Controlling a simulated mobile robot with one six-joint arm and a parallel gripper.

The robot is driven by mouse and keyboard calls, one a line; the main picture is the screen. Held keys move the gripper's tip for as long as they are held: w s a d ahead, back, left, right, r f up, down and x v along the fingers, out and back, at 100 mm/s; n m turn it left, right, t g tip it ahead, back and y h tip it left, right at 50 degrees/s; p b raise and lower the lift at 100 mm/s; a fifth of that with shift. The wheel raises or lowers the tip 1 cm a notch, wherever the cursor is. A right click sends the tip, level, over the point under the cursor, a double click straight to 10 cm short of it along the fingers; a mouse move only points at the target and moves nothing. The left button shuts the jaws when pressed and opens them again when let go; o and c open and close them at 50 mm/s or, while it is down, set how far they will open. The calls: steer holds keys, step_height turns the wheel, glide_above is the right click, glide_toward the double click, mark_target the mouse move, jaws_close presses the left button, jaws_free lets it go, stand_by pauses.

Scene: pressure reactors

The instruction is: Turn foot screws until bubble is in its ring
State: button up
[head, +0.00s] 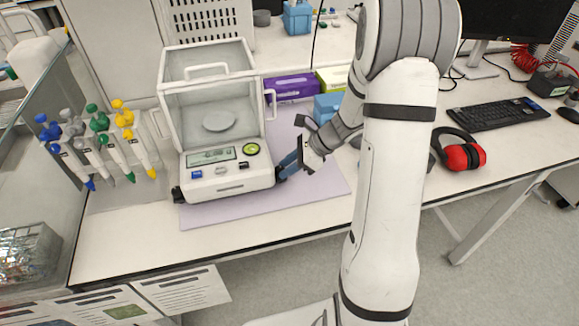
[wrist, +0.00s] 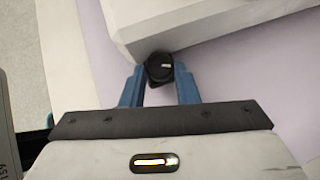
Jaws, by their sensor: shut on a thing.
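The balance (head: 225,180), a white instrument with a clear draft shield, stands on a lilac mat (head: 320,182). Its round green bubble level (head: 251,149) is on the front panel at the right; the bubble's place in the ring is too small to tell. A black foot screw (wrist: 159,68) with a white mark sits at the balance's corner in the wrist view. My gripper (wrist: 160,88) has its blue fingers on both sides of this screw, shut on it. In the head view my gripper (head: 285,168) is at the front right corner. Another dark foot screw (head: 178,195) shows at the front left.
Several coloured pipettes (head: 100,145) stand in a rack left of the balance. Purple (head: 291,87) and green boxes and a blue box (head: 327,107) are behind. Red ear muffs (head: 464,155) and a keyboard (head: 492,114) lie at the right. The bench front edge is near.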

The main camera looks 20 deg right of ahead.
steer(key=shift+m+t, duration=0.3)
steer(key=o, duration=1)
steer(key=shift+c, duration=0.2)
steer(key=v, duration=0.7)
steer(key=shift+d+r, duration=0.25)
steer(key=shift+r, duration=0.1)
steer(key=shift+s, duration=0.1)
